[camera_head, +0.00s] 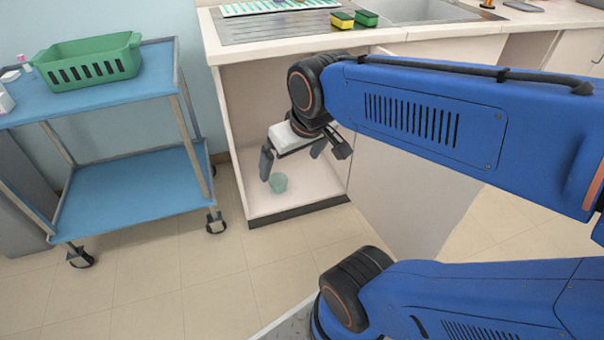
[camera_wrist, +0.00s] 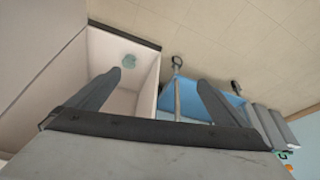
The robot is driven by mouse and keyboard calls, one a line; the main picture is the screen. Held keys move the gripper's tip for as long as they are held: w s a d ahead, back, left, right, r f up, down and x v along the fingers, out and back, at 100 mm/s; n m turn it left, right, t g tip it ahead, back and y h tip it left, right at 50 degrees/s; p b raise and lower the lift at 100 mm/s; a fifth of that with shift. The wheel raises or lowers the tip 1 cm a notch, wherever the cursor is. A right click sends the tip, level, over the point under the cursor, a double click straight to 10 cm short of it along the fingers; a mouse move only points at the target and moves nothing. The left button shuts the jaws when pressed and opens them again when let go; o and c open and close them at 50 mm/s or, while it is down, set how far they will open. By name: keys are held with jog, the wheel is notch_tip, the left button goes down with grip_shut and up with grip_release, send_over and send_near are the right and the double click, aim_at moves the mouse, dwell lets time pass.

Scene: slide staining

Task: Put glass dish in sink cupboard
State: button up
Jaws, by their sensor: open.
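The glass dish (camera_head: 278,183) is a small greenish cup on the floor of the open sink cupboard (camera_head: 318,196), near its front left. It also shows in the wrist view (camera_wrist: 129,61), inside the pale cupboard (camera_wrist: 147,80). My gripper (camera_head: 293,164) is open and empty, in front of the cupboard opening and above the dish. In the wrist view its two fingers (camera_wrist: 158,80) are spread wide with nothing between them. The dish lies apart from the fingers, beyond the left one.
A blue trolley (camera_head: 128,195) with a green basket (camera_head: 92,62) stands left of the cupboard. The open cupboard door (camera_head: 405,190) is at the right. Sponges (camera_head: 342,19) lie on the counter (camera_head: 375,38) above. Floor (camera_head: 150,290) in front is clear.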

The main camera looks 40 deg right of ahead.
jog(key=s, duration=0.5)
jog(key=shift+a+f, duration=0.1)
jog(key=shift+a, duration=0.2)
